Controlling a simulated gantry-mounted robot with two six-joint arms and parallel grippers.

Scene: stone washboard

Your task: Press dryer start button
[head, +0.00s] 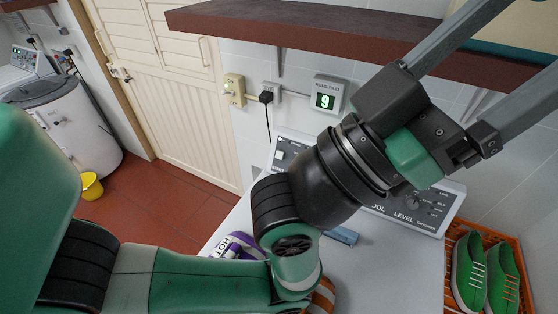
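A white machine with a pale flat top (390,265) stands in front of me. Its control panel (425,205) runs along the back edge, with knobs and the lettering "LEVEL". A small switch or button (280,155) shows at the panel's left end. My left arm hides the panel's middle. A second white machine (65,120) stands at far left with its own small panel. I cannot tell which machine is the dryer or see a marked start button. My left gripper (500,78) is over the right side, fingers apart and empty, tips outside the view. My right gripper is not in view.
A brown shelf (300,27) overhangs the panel, close to my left gripper. A wall display (326,96) reads 9, beside a yellow switch box (234,89). A purple item (238,244) and blue block (342,236) lie on the top. An orange crate (526,290) holds green shoes.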

